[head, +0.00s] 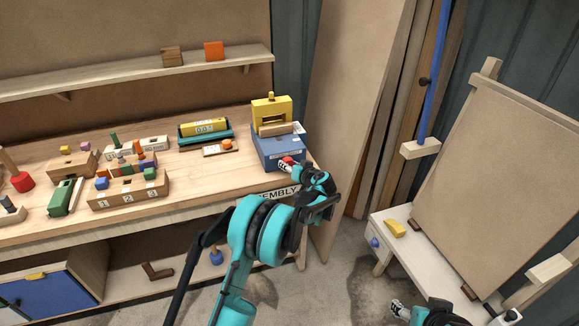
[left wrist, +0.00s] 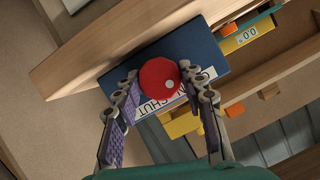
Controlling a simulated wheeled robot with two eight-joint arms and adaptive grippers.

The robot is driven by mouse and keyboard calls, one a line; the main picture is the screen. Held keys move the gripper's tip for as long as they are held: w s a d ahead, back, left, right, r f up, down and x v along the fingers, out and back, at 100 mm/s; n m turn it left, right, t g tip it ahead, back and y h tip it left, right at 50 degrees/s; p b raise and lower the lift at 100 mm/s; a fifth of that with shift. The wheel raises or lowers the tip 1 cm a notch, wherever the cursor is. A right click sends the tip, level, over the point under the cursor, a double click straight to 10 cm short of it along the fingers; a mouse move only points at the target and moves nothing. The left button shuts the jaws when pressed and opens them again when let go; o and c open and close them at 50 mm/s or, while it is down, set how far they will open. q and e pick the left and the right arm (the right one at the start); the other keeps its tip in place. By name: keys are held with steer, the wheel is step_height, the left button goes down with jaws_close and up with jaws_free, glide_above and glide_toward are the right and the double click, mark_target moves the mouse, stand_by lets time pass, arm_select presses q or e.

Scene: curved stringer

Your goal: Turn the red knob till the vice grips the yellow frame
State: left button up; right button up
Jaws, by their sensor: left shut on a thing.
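The yellow frame (head: 271,110) stands upright on top of the blue vice (head: 279,152), behind a pale wooden jaw block (head: 278,128) at the right end of the bench. I cannot tell whether the block touches the frame. My left gripper (left wrist: 160,91) is shut on the red knob, one finger at each side. In the head view my left gripper (head: 300,168) partly hides the knob.
Left of the vice are a yellow readout block in a teal holder (head: 205,131) and several wooden toys on the bench (head: 185,172). A white stool (head: 412,262) with a yellow wedge (head: 395,228) stands at the right, near a large leaning board (head: 500,165).

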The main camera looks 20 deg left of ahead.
arm_select(q)
steer(key=m+y, duration=0.1)
steer(key=m, duration=0.1)
steer(key=m+y+b, duration=0.1)
steer(key=shift+w+d+f+m+g, duration=0.1)
steer(key=shift+d+f+m+g, duration=0.05)
steer(key=shift+m+g, duration=0.25)
steer(key=m+y+b, duration=0.1)
steer(key=m+y, duration=0.1)
steer(key=m, duration=0.2)
steer(key=shift+f+m+y+b, duration=0.1)
steer(key=shift+m+y+b, duration=0.2)
steer(key=shift+y+b, duration=0.1)
stand_by(0.3)
steer(key=o, duration=1.2)
steer(key=shift+c, duration=0.2)
steer(key=shift+d, duration=0.1)
steer(key=v, duration=0.8)
